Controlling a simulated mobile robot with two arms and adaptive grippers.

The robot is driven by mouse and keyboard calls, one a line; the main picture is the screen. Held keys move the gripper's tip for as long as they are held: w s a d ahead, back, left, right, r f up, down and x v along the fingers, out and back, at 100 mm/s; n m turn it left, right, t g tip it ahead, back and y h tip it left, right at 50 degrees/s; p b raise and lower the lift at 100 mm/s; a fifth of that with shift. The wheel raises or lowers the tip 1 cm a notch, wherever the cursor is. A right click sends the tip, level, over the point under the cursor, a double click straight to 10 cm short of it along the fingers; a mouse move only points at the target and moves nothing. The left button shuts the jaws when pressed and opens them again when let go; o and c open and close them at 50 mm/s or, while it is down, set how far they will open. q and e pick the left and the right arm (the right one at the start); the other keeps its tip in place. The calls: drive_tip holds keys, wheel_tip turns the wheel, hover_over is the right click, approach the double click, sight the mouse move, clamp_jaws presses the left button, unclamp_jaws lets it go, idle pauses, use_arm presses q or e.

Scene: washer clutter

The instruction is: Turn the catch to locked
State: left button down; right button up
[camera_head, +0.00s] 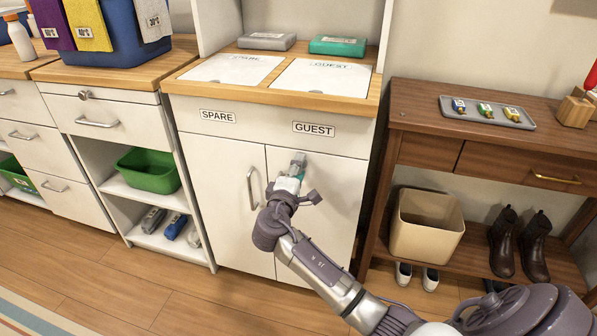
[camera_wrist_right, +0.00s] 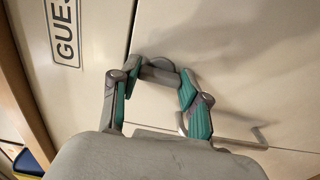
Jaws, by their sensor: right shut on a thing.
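The catch (camera_head: 299,158) is a small grey piece at the top of the GUEST door (camera_head: 325,195), just below the GUEST label (camera_head: 314,129). My right gripper (camera_head: 290,178) is at the door with its fingers closed around the catch. In the right wrist view, the green-padded fingers of the gripper (camera_wrist_right: 160,84) stand either side of the short grey catch (camera_wrist_right: 157,68), next to the gap above the door. The fingers hide part of the catch, and I see no lock marking. My left gripper is not in view.
The SPARE door (camera_head: 220,185) has a bar handle (camera_head: 252,188). A pale handle (camera_wrist_right: 225,142) also shows near my fingers in the right wrist view. A wooden bench (camera_head: 398,140) with a beige bin (camera_head: 427,225) and boots (camera_head: 518,243) stands on the right. Floor is clear in front.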

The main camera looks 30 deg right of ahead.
idle(0.4)
drive_tip(key=o, duration=1.1)
drive_tip(key=shift+o, duration=0.2)
drive_tip(key=v, duration=1.2)
drive_tip(key=shift+s+f, duration=0.1)
